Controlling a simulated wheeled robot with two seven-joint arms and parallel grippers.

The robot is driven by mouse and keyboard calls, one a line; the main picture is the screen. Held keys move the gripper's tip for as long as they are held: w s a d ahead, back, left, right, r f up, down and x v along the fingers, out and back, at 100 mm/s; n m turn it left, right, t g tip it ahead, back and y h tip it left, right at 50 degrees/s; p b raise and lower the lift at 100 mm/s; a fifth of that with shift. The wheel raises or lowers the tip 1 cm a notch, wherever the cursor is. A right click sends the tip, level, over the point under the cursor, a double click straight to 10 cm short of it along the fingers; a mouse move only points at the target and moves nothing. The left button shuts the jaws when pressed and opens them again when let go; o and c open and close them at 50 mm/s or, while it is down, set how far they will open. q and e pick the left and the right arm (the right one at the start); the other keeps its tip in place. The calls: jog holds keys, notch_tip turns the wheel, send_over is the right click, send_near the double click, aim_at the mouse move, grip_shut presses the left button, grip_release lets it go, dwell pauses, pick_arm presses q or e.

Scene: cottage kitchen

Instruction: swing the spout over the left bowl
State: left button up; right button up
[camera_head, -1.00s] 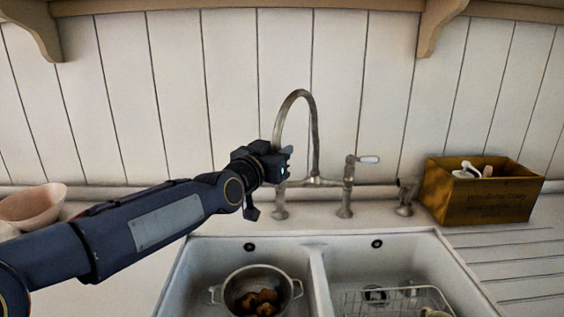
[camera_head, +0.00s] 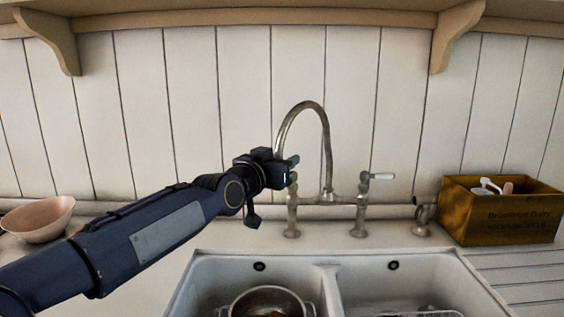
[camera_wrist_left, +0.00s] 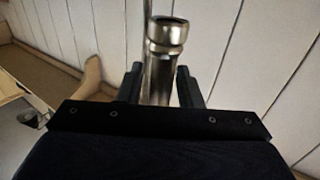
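The metal spout (camera_head: 310,104) arches up from the bridge tap on the back of the sink. Its free end hangs to the left, behind my left gripper (camera_head: 292,168). In the left wrist view the spout end (camera_wrist_left: 158,75) with its collar stands between the two fingers (camera_wrist_left: 159,90). The fingers are apart on either side, with a thin gap visible at the right finger. Contact is not clear. The left bowl (camera_head: 205,275) lies below and in front. My right gripper is out of view.
A pot (camera_head: 265,296) stands in the left bowl. The right bowl (camera_head: 400,278) holds a wire rack (camera_head: 430,313). A wooden box (camera_head: 500,222) stands right, a pink bowl (camera_head: 40,220) left.

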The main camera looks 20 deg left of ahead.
pick_arm(q)
jog(key=shift+o, duration=0.5)
jog(key=shift+s+a+f, duration=0.1)
jog(key=shift+s, duration=0.25)
jog(key=b+v, duration=0.4)
jog(key=v, duration=0.3)
jog(key=shift+s, duration=0.1)
